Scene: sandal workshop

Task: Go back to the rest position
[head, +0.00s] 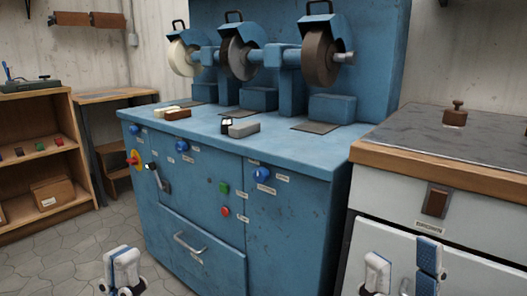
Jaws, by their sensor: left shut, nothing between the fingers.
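My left gripper (123,268) is low at the left of the head view, in front of the blue grinding machine (200,215). Its two pale fingers are together, with nothing between them. My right gripper (403,268) is low at the right, in front of the white cabinet (470,268). Its two fingers stand apart, with no object seen between them. Both grippers are cut off by the bottom edge of the picture, and their arms are hardly visible.
The machine carries three wheels: cream (184,57), grey (242,58) and brown (320,57). Small blocks (243,130) lie on its top. A metal-topped bench (420,135) is at right. A wooden shelf (75,150) stands left. Tiled floor (60,262) is open at lower left.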

